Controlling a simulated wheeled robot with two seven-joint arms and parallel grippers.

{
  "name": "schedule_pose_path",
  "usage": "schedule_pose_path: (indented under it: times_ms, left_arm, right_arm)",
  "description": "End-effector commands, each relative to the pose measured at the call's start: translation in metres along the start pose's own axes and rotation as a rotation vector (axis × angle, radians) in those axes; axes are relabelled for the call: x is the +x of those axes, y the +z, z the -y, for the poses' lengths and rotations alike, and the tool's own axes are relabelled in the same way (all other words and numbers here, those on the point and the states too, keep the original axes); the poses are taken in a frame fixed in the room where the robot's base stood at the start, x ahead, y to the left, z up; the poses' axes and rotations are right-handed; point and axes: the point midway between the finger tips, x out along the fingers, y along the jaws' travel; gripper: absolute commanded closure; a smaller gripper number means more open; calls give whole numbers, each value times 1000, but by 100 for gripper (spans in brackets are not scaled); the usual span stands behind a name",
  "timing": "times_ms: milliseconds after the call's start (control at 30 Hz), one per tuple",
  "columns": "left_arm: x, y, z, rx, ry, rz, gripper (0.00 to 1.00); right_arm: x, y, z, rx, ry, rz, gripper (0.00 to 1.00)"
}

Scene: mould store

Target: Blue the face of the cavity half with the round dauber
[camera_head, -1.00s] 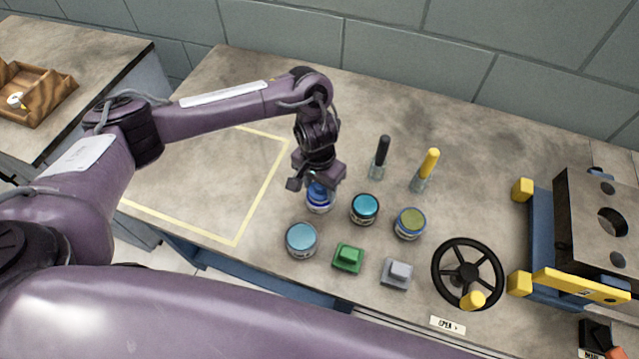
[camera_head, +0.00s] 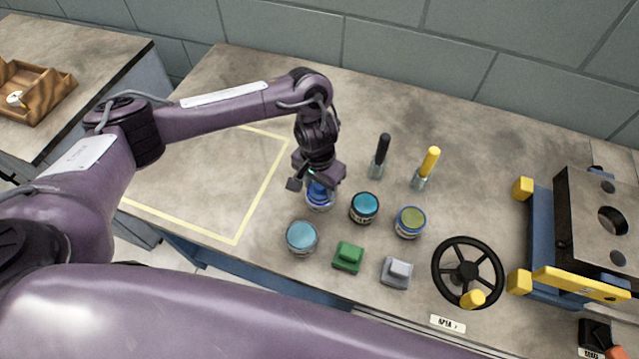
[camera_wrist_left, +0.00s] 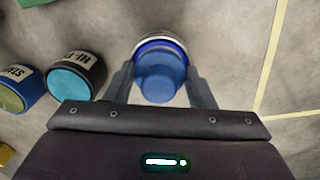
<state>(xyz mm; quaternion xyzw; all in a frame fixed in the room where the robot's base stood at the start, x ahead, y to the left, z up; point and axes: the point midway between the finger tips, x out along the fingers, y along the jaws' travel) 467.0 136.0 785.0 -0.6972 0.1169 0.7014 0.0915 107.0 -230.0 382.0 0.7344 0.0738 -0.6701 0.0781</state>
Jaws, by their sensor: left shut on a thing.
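My left gripper (camera_head: 318,184) points down at a blue-topped jar (camera_head: 320,205) near the middle of the bench. In the left wrist view its fingers (camera_wrist_left: 160,82) are shut on a round blue cap-like piece (camera_wrist_left: 160,88), with the jar's dark blue and white rim around it. Whether this piece is clear of the jar cannot be told. A black-handled tool (camera_head: 381,152) and a yellow-handled tool (camera_head: 428,165) stand upright to the right; which is the round dauber is unclear. A steel block with a large hole (camera_head: 600,215), possibly the cavity half, sits at the right. My right gripper is not in view.
A teal jar (camera_head: 364,208), an olive-topped jar (camera_head: 410,222) and a pale blue jar (camera_head: 301,238) stand close by. Green (camera_head: 348,256) and grey (camera_head: 397,272) blocks lie in front. A black handwheel (camera_head: 467,272) is right of them. The yellow-outlined area (camera_head: 210,190) is clear.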

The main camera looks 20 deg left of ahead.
Motion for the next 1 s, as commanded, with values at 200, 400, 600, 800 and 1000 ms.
schedule_pose_path:
  times_ms: [200, 400, 600, 800, 1000]
  left_arm:
    - [0, 0, 0, 0, 0, 0, 69]
    - [0, 0, 0, 0, 1, 0, 69]
    - [0, 0, 0, 0, 1, 0, 69]
    - [1, 0, 0, 0, 1, 1, 69]
    - [1, 0, 0, 0, 1, 1, 69]
  right_arm:
    - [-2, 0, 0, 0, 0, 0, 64]
    - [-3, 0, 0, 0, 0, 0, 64]
    - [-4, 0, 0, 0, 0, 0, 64]
    - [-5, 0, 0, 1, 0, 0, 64]
    - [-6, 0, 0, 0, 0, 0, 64]
